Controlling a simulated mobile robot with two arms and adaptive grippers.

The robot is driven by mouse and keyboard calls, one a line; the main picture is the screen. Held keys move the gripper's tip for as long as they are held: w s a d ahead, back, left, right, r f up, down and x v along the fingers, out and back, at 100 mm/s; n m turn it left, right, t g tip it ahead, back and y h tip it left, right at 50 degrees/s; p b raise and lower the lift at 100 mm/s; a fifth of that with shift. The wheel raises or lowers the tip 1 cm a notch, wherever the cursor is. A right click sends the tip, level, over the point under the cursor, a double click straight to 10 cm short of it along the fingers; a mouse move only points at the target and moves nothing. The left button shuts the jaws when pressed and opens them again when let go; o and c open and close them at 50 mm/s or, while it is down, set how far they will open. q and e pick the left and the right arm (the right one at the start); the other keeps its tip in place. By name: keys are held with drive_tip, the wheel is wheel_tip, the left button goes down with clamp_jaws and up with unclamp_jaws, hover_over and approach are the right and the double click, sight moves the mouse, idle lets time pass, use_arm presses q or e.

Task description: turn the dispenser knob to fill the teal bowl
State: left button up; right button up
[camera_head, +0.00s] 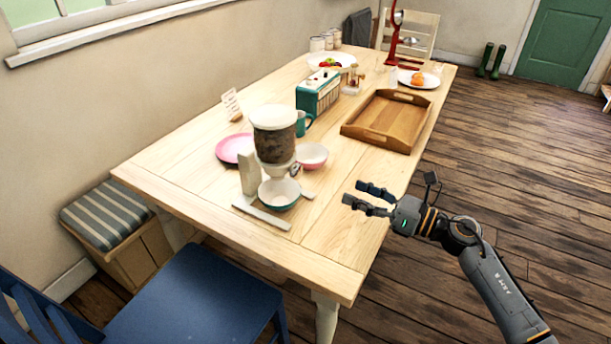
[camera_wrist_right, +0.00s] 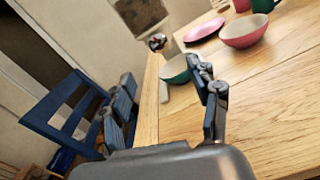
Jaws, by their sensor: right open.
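The dispenser (camera_head: 274,145) stands near the table's front end, a clear canister of dark contents with a white lid and a white stand. Its small knob (camera_head: 295,170) is low on its right side; a round knob also shows in the right wrist view (camera_wrist_right: 157,42). The teal bowl (camera_head: 279,194) sits under the spout, and the wrist view shows part of it (camera_wrist_right: 175,70). I cannot make out any contents in it. My right gripper (camera_head: 358,194) is open and empty, to the right of the bowl and apart from it. My left gripper is not in view.
A pink bowl (camera_head: 311,156) stands just behind the knob, and a pink plate (camera_head: 233,148) lies left of the dispenser. A wooden tray (camera_head: 391,122) and a teal radio-like box (camera_head: 318,94) are farther back. A blue chair (camera_head: 200,300) stands at the front. The table's right front is clear.

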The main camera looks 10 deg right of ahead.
sight(300, 174)
drive_tip(key=shift+n+g, duration=0.3)
drive_tip(key=shift+n, duration=0.1)
drive_tip(key=p+x, duration=0.2)
drive_tip(key=x, duration=1.1)
drive_tip(key=shift+w+a+f, duration=0.1)
drive_tip(key=shift+a, duration=0.3)
drive_tip(key=c, duration=1.2)
drive_tip(key=shift+o, duration=0.2)
drive_tip(key=m+p, duration=0.1)
drive_tip(key=m, duration=0.2)
drive_tip(key=shift+m+p, duration=0.45)
drive_tip(key=shift+m, duration=0.95)
